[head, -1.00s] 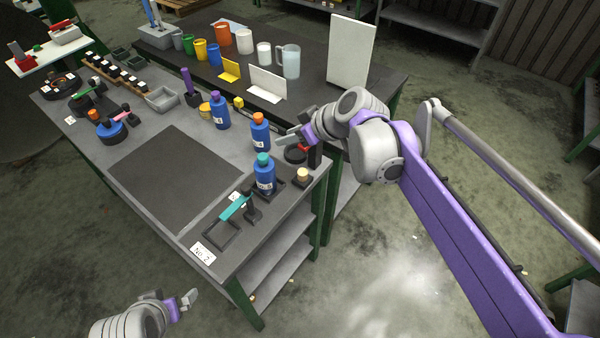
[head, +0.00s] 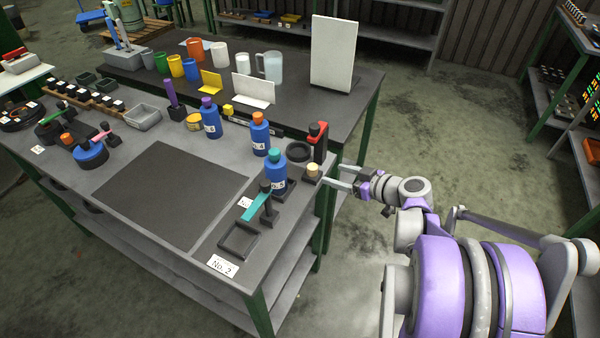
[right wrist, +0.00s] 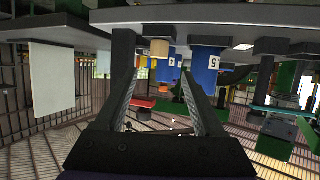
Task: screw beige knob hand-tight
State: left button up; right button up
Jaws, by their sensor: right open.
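The beige knob (head: 312,168) sits on a small dark square block (head: 312,178) at the table's right edge. In the right wrist view, which is upside down, the knob (right wrist: 160,48) shows beyond the fingertips, roughly centred between them. My right gripper (head: 337,179) is open and empty, just right of the knob and pointing left toward it. Its two fingers (right wrist: 159,78) are spread apart in the wrist view, with nothing between them. Whether a fingertip touches the block cannot be told. My left gripper is out of view.
A blue bottle with a teal cap (head: 276,172) stands left of the knob. Behind are a red-and-black upright tool (head: 318,142), a black ring (head: 298,151) and an orange-capped bottle (head: 260,136). A dark mat (head: 165,195) lies bare at the table's middle.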

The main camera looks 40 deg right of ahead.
aim_at(315, 168)
jog(key=x, duration=1)
jog(key=shift+w+f, duration=0.15)
jog(key=shift+w, duration=0.1)
grip_shut()
